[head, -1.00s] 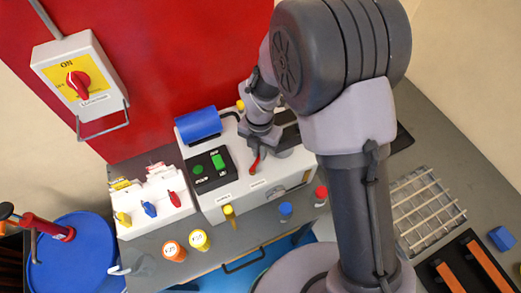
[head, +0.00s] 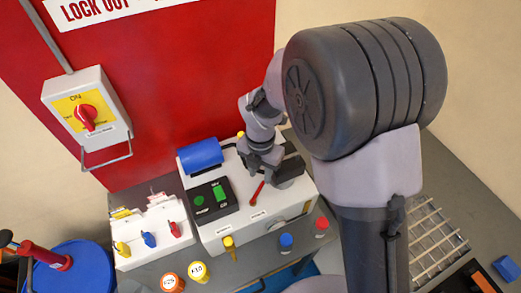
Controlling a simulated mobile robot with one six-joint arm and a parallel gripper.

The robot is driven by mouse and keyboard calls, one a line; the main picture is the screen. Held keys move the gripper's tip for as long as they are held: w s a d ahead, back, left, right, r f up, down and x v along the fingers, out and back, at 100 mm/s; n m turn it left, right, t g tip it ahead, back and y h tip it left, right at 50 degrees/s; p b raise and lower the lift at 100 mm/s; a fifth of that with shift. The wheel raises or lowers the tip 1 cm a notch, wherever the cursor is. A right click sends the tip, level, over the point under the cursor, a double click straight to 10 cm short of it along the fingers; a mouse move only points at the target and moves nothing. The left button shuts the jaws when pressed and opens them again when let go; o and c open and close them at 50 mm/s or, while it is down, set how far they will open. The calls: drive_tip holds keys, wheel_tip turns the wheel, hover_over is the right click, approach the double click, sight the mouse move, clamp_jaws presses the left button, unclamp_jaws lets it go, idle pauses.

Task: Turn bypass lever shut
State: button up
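A red lever (head: 257,193) sits on top of the white machine box (head: 285,208), above a small label. I take it as the bypass lever. It lies slanted, its upper end toward my gripper. My gripper (head: 266,174) is just above and behind the lever's upper end in the picture. Its fingertips are too small and dark to see whether they are apart, or whether they touch the lever.
A black panel with green buttons (head: 211,200) and a blue roller (head: 200,155) are left of the lever. A white block with small coloured levers (head: 148,232) stands further left. A red rotary switch (head: 86,117) is on the wall. Blue (head: 286,243) and red (head: 321,227) knobs are at the front.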

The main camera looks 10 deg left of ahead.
wheel_tip(320, 180, up, 12)
drive_tip(key=p, duration=0.2)
drive_tip(key=shift+f, duration=0.25)
drive_tip(key=shift+c, duration=0.4)
